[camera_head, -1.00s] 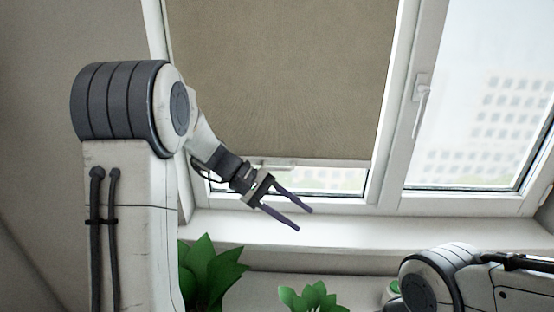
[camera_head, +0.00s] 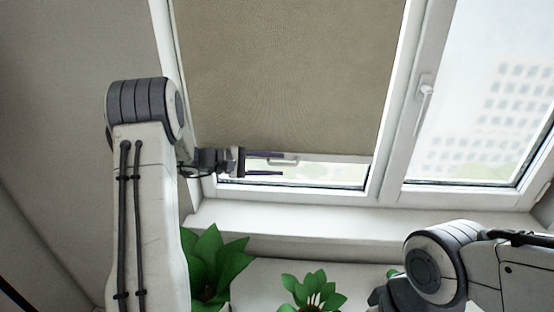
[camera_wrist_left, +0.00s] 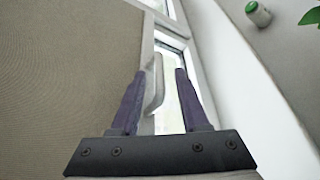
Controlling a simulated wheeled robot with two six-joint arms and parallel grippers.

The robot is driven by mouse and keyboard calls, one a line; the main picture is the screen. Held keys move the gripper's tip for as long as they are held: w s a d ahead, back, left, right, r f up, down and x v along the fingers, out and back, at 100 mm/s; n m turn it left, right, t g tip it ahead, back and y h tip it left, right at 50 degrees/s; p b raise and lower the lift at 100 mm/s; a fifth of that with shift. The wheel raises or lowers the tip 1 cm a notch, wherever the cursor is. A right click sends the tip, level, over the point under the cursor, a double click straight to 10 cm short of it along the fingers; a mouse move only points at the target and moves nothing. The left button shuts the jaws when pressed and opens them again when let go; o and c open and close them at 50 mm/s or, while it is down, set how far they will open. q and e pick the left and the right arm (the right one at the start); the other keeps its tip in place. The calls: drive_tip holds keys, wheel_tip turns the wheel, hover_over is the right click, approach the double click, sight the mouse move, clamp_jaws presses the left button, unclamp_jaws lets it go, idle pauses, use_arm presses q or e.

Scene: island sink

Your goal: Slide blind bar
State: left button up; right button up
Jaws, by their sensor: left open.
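A beige blind (camera_head: 290,75) covers most of the left window, with a pale bar (camera_head: 335,158) along its bottom edge. A small handle (camera_head: 284,162) sits on the bar. My left gripper (camera_head: 282,164) is open, its two dark fingers pointing right, one above the other, at the height of the handle. In the left wrist view, the handle (camera_wrist_left: 155,82) shows between the open fingers of the left gripper (camera_wrist_left: 158,75), which do not close on it. Whether the fingers touch it, I cannot tell. My right arm is at the lower right; its gripper is out of view.
A strip of uncovered glass (camera_head: 330,175) lies below the bar. The white sill (camera_head: 330,221) is clear. Green plants (camera_head: 210,265) stand below it. The right window (camera_head: 480,110) has an upright handle (camera_head: 424,103) on its frame.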

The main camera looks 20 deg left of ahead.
use_arm(q)
drive_tip(key=shift+w+d+f, duration=0.15)
drive_tip(key=shift+w+d, duration=0.25)
drive_tip(key=shift+d, duration=0.15)
clamp_jaws()
idle(1.1)
